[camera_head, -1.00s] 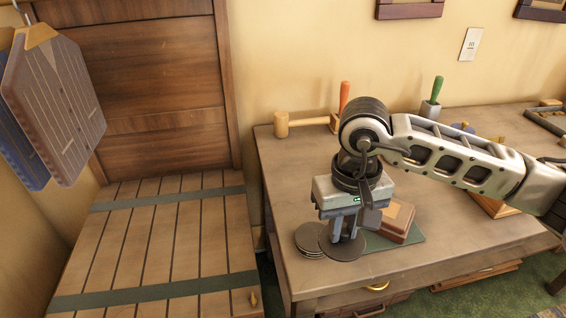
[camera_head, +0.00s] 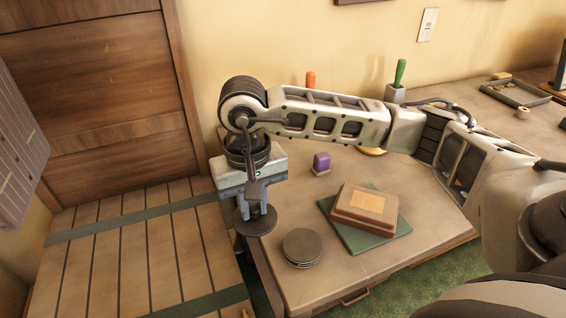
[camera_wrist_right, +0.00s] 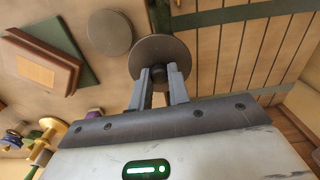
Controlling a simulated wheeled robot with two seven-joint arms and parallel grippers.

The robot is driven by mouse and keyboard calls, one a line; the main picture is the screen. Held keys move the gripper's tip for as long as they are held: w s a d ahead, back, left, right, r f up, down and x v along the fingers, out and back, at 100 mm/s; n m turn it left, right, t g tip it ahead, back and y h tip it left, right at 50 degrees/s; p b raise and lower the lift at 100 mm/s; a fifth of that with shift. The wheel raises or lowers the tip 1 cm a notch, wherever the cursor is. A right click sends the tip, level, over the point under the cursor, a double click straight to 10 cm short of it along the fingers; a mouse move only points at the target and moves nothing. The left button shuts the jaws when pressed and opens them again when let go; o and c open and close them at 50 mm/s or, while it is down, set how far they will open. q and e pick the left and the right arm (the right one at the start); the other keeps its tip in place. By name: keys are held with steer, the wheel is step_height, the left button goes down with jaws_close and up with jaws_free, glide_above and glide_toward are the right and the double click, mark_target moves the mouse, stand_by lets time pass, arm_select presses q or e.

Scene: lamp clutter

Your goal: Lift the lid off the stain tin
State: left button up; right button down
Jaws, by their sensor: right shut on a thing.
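My right gripper (camera_head: 257,203) is shut on a dark round lid (camera_head: 252,222), gripping it at its middle from above. In the right wrist view the gripper (camera_wrist_right: 161,75) holds the lid (camera_wrist_right: 164,54) by a short knob. The lid appears level, over the left edge of the desk. A low, round grey thing with ridged sides (camera_head: 302,249) stands on the desk to the right of the lid, apart from it. I cannot tell whether it is the stain tin or a stack of discs. No other tin is plainly visible. My left gripper is out of view.
A reddish-brown box (camera_head: 366,208) lies on a green mat (camera_head: 335,237). A planked surface (camera_head: 150,262) with green bands lies left of the desk (camera_head: 340,275). My right arm hides part of the desk's back.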

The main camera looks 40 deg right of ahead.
steer(key=w+m, duration=0.1)
steer(key=m, duration=0.1)
steer(key=w+m+p, duration=0.1)
steer(key=m, duration=0.1)
steer(key=w+d+m, duration=0.1)
steer(key=m, duration=0.1)
steer(key=shift+r+p, duration=0.25)
steer(key=shift+p, duration=0.1)
arm_select(q)
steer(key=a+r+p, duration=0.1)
steer(key=p, duration=0.1)
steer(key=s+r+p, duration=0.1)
steer(key=p, duration=0.2)
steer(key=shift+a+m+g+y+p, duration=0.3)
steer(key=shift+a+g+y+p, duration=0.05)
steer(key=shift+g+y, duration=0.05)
arm_select(e)
steer(key=w+d+f+m, duration=0.1)
steer(key=d+m, duration=0.3)
steer(key=m, duration=0.9)
steer(key=w+d+f+m, duration=0.2)
steer(key=w+d+m, duration=0.2)
steer(key=m, duration=1)
steer(key=shift+w+d+f, duration=0.25)
steer(key=shift+d, duration=0.45)
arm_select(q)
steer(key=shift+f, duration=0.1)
